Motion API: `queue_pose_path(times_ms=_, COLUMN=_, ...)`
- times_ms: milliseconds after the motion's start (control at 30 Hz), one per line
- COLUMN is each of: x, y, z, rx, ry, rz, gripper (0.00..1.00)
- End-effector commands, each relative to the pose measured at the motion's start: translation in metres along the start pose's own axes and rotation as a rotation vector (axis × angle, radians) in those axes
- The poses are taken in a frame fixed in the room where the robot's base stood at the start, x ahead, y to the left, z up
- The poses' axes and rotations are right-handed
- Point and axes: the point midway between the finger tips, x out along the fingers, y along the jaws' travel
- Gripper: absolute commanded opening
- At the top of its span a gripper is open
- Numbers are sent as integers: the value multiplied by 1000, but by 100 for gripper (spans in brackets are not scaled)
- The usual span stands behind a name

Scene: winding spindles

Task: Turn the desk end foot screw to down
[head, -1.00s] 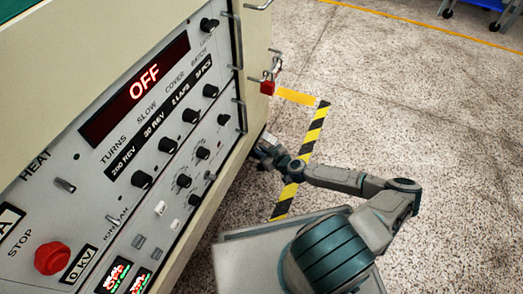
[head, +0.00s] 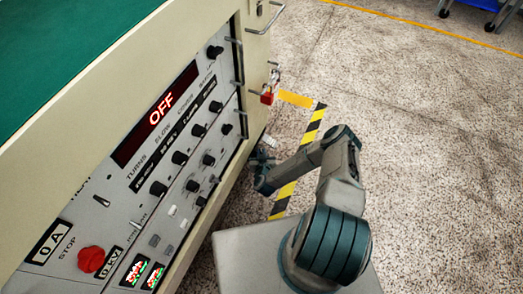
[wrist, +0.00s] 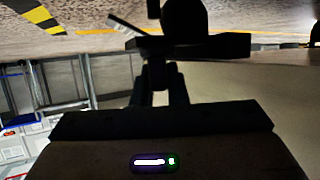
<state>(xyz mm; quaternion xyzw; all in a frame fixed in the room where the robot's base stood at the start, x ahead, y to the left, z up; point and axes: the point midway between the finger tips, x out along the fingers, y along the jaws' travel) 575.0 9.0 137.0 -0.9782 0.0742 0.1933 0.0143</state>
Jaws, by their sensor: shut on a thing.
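The foot screw (wrist: 183,20) shows in the wrist view as a dark, rounded silhouette at the top centre, with a dark flat bar (wrist: 215,45) against it. My gripper (wrist: 161,72) reaches up to this bar with its fingers close together, shut on the dark foot screw part. Deep shadow hides the exact contact and the screw's turn. In the head view, my gripper (head: 264,163) is low beside the cabinet's bottom right edge, near the floor. The foot screw cannot be made out there.
The cream cabinet (head: 255,50) with its control panel (head: 125,190) stands at left, its display reading OFF. A red padlock (head: 267,97) and metal handles stick out on its right side. Yellow-black floor tape (head: 311,130) runs beside my arm. Speckled floor at right is open.

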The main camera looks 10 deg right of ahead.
Motion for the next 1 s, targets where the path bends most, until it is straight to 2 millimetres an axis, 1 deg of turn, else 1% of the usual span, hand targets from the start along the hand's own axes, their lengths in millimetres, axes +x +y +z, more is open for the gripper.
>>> queue_pose_path(times_ms=67, x=-2, y=-3, z=-2, rx=14, ry=-2, rz=37, gripper=0)
queue_pose_path(times_ms=400, x=0, y=-2, z=0, rx=71, ry=-2, rz=169, gripper=0)
queue_pose_path(times_ms=967, x=0, y=-1, z=2, rx=85, ry=-5, rz=200, gripper=0)
queue_pose_path(times_ms=1000, x=0, y=-1, z=2, rx=85, ry=-5, rz=200, gripper=16)
